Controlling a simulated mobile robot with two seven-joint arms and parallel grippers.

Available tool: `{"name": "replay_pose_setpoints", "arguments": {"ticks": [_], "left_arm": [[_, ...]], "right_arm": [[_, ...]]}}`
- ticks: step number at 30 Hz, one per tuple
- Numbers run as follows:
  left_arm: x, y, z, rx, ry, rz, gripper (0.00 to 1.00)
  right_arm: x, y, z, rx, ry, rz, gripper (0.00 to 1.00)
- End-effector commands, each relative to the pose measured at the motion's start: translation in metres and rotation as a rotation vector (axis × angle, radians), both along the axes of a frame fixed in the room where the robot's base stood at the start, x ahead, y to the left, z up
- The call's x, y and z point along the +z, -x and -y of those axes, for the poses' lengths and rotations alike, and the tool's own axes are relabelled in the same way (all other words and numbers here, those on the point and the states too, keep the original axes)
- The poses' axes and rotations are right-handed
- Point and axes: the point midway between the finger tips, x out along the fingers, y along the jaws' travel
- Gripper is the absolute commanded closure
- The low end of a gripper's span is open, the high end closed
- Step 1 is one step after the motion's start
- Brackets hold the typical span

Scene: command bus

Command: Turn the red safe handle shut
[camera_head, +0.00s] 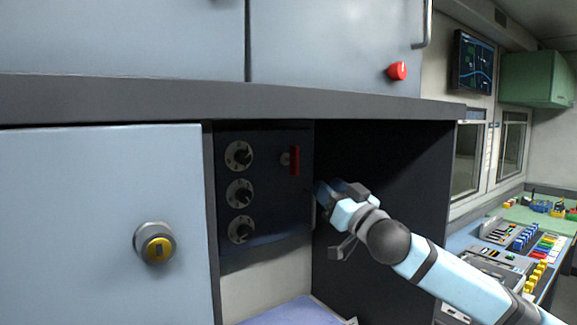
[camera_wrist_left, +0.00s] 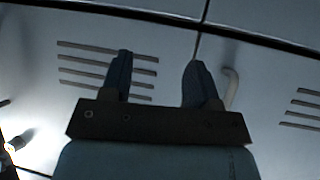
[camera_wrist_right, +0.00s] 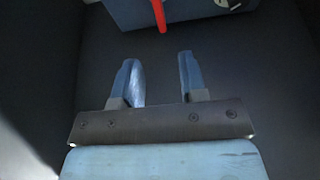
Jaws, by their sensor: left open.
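The safe (camera_head: 265,215) is a dark blue box in an open compartment under the grey counter. Its front carries three dials and a red handle (camera_head: 295,160), which shows as an upright bar at the upper right. My right gripper (camera_head: 320,190) is just right of and below the handle, apart from it. In the right wrist view the red handle (camera_wrist_right: 159,14) lies ahead of the gap between the open, empty fingers (camera_wrist_right: 158,75). My left gripper (camera_wrist_left: 155,75) shows only in its wrist view, open and empty before pale vented panels.
A pale blue cabinet door (camera_head: 100,230) with a yellow-centred round lock (camera_head: 156,243) stands left of the safe. The counter edge (camera_head: 230,99) runs above it. A dark side wall (camera_head: 385,165) is behind my right arm. A control desk (camera_head: 500,262) stands at right.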

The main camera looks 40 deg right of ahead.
Motion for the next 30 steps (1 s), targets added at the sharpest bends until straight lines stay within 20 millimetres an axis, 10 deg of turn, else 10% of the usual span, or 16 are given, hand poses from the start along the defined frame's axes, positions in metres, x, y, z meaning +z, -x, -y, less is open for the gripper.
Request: {"name": "replay_pose_setpoints", "arguments": {"ticks": [30], "left_arm": [[0.049,0.001,-0.002,0.001,-0.003,-0.003,0.45]], "right_arm": [[0.049,-0.11,0.013,-0.002,-0.003,0.001,0.61]]}}
